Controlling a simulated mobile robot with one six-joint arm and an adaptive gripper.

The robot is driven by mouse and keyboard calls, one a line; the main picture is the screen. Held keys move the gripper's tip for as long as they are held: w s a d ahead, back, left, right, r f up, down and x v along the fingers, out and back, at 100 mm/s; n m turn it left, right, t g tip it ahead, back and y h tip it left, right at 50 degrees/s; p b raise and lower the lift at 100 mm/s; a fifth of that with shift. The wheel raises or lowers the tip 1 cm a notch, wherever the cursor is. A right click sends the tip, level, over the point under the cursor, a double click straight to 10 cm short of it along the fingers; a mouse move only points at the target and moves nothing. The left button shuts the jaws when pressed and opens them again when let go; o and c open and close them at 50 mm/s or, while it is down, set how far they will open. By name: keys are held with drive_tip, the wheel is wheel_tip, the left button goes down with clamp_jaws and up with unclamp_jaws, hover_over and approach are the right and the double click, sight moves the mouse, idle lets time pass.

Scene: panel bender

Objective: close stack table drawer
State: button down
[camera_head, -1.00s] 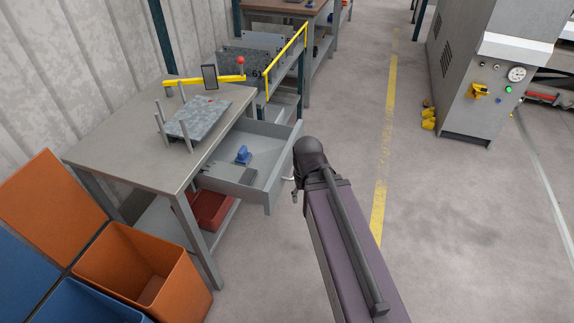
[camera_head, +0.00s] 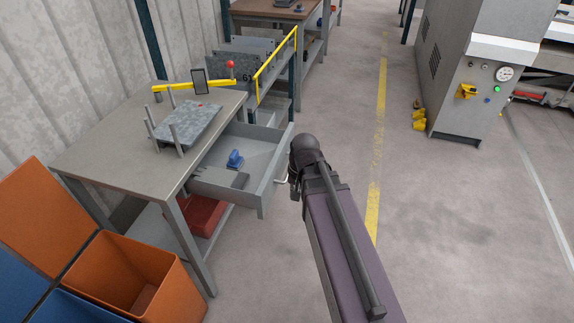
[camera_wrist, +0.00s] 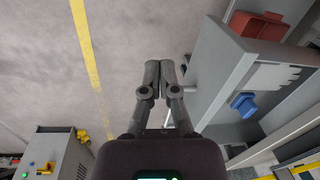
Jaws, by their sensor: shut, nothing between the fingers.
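The grey stack table (camera_head: 125,150) stands at the left, and its drawer (camera_head: 262,195) is pulled well out toward the aisle. A blue object (camera_head: 235,159) and a flat grey piece (camera_head: 228,179) lie in the drawer. My arm reaches in from the lower right, and its end is just right of the drawer front, apart from it as far as I can see. In the wrist view my gripper (camera_wrist: 160,64) is shut and empty, and the drawer (camera_wrist: 222,82) is close at its right, with the blue object (camera_wrist: 244,104) inside. The head view hides my fingertips behind my arm.
A metal sheet stack (camera_head: 190,122) sits between upright posts on the tabletop. A red bin (camera_head: 203,214) is on the lower shelf. The aisle with a yellow line (camera_head: 379,120) is open; a grey machine (camera_head: 470,80) stands right.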

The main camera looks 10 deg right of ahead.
drive_tip(key=w+d+f+m+t+y+b, duration=0.1)
drive_tip(key=w+d+m+y+b, duration=0.1)
drive_tip(key=w+m, duration=0.35)
drive_tip(key=w+d+f+m+t+y+b, duration=0.1)
drive_tip(key=w+d+f+m+b, duration=0.1)
drive_tip(key=w+m, duration=0.35)
drive_tip(key=m+t+y+b, duration=0.2)
drive_tip(key=m+y+b, duration=0.15)
drive_tip(key=m, duration=0.55)
approach(283, 164)
drive_tip(key=shift+s+a+v, duration=0.15)
drive_tip(key=shift+v, duration=0.75)
drive_tip(key=shift+s+a+v, duration=0.15)
drive_tip(key=shift+v, duration=0.75)
drive_tip(key=b+x, duration=0.7)
drive_tip(key=x, duration=0.2)
drive_tip(key=shift+w+a+f, duration=0.2)
drive_tip(key=shift+a+f, duration=0.05)
drive_tip(key=shift+a, duration=0.05)
drive_tip(key=shift+w, duration=0.15)
